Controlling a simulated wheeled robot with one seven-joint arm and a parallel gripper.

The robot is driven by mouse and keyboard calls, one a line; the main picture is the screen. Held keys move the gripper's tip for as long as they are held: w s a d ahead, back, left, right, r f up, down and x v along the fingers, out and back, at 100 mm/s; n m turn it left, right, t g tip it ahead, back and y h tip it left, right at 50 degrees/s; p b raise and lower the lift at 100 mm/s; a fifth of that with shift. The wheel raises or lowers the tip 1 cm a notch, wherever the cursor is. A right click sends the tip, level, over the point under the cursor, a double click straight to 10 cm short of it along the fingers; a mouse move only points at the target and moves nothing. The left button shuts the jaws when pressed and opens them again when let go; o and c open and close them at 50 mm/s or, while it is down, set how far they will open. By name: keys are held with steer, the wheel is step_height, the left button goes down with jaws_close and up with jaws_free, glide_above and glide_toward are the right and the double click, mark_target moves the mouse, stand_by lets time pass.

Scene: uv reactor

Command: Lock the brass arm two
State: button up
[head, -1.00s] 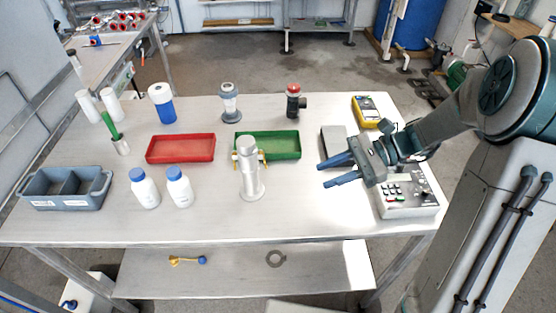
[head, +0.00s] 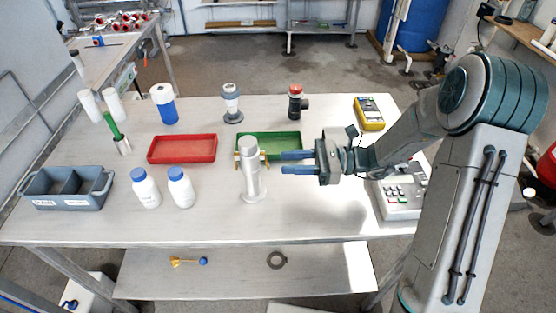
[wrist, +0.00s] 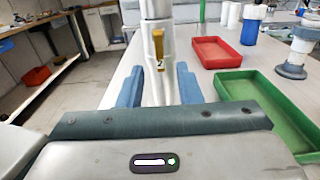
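The metal reactor cylinder (head: 250,172) stands upright on the table, with a small brass arm on each side. The brass arm marked "2" (wrist: 158,48) hangs down on the cylinder's near face in the wrist view. In the head view the right-hand brass arm (head: 262,155) shows at the cylinder's side. My gripper (head: 283,163) is open and empty, right of the cylinder, its blue fingers pointing at it. In the wrist view the fingertips (wrist: 160,85) stand either side of the cylinder's line, apart from the brass arm.
A green tray (head: 285,136) lies just behind my gripper, and a red tray (head: 182,160) is further left. White bottles (head: 180,190) stand left of the cylinder. A control box (head: 403,200) sits under my arm. The table front is clear.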

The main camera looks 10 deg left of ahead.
mark_target(267, 162)
steer(key=shift+x, duration=1.85)
jaws_close()
steer(key=shift+f, duration=0.1)
steer(key=shift+s+a+f+y, duration=0.1)
steer(key=shift+a+f+y, duration=0.1)
steer(key=shift+y, duration=0.7)
